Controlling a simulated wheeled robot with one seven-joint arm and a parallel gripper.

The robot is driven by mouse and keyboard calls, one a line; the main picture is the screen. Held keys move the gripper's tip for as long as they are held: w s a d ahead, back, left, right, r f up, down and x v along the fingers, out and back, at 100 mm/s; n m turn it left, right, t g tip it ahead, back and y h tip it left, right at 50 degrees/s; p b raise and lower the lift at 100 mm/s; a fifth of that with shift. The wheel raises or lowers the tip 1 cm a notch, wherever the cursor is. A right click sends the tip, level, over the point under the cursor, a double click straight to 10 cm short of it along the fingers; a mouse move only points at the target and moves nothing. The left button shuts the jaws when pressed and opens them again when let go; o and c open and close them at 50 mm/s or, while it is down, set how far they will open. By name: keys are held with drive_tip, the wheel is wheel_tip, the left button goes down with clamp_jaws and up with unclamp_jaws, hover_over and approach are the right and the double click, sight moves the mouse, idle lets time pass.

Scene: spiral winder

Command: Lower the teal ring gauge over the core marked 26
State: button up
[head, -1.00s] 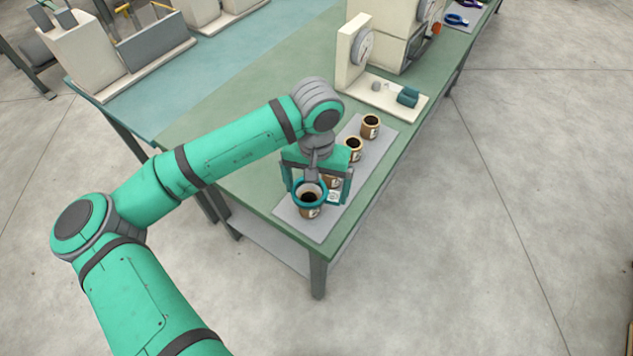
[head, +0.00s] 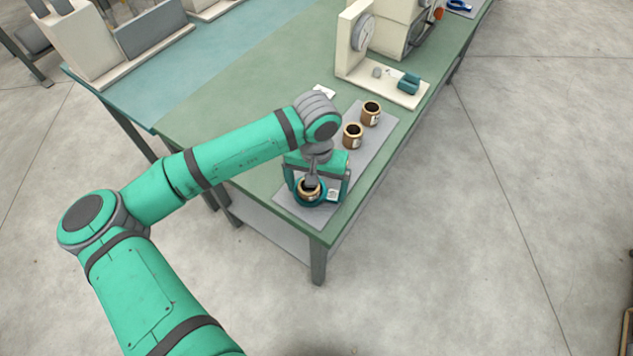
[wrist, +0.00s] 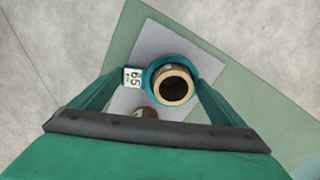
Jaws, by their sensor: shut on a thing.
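The teal ring gauge (head: 310,204) is low around a brown core with a tan rim (wrist: 174,98), near the front end of the grey mat. In the wrist view the ring (wrist: 153,72) encircles the core, whose rim shows inside it. A white tag with dark figures (wrist: 133,78) sits at the ring's left side. My gripper (head: 318,193) is shut on the ring gauge, with a finger at either side. The core's label is hidden, so I cannot read its number. Whether the ring touches the mat cannot be told.
Two more cores (head: 353,136) (head: 371,113) stand farther back on the grey mat (head: 378,137). Another core (wrist: 146,113) is partly hidden by my gripper. A cream dial stand (head: 352,50) with a teal block (head: 409,83) is behind. The green bench's left part is mostly clear.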

drive_tip(key=shift+f, duration=0.75)
drive_tip(key=o, duration=0.8)
drive_tip(key=shift+o, duration=0.2)
wheel_tip(320, 180, up, 11)
drive_tip(key=shift+f, duration=0.15)
